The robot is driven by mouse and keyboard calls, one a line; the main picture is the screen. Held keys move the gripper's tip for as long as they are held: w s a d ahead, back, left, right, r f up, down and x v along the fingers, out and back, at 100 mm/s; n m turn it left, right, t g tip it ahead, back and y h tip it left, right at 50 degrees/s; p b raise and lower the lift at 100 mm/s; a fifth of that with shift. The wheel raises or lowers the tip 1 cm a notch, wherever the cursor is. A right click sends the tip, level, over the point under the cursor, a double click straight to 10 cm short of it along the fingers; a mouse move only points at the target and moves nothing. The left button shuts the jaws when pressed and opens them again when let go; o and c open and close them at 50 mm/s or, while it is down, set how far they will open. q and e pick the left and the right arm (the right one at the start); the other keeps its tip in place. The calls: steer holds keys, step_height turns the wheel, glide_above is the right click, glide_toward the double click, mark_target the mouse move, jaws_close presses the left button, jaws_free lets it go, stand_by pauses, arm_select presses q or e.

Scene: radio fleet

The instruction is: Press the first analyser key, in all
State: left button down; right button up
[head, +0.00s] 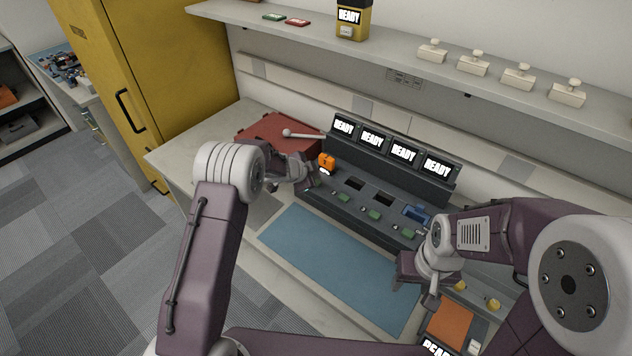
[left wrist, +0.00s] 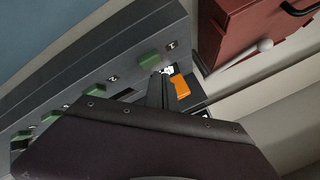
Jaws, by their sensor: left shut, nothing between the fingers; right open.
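The dark analyser console (head: 385,200) stands at the back of the bench, with several screens (head: 344,126) reading READY. An orange radio (head: 327,160) is at its left end; it also shows in the left wrist view (left wrist: 180,87). The green key (left wrist: 149,60) beside the label 1 shows in the left wrist view; my left gripper hides it in the head view. My left gripper (head: 317,173) is shut and empty at the console's left end. Its fingers (left wrist: 160,88) appear close to that key and the orange radio; contact cannot be told. My right gripper (head: 429,292) is open, at the mat's right.
Other green keys (head: 374,215) run along the console. A blue radio (head: 414,212) sits at its right end. A red case (head: 272,131) with a pale-knobbed lever (head: 300,134) is left of the console. The blue mat (head: 335,262) is clear. A shelf (head: 400,65) hangs above.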

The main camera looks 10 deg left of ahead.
stand_by(0.7)
arm_select(q)
steer(key=shift+f, duration=0.4)
steer(key=shift+f+b, duration=0.5)
steer(key=shift+b, duration=0.05)
stand_by(0.3)
stand_by(0.4)
steer(key=shift+r+p, duration=0.9)
steer(key=shift+p, duration=0.15)
steer(key=shift+r, duration=0.1)
step_height(320, 180, up, 5)
steer(key=p, duration=0.5)
steer(key=shift+p, duration=0.35)
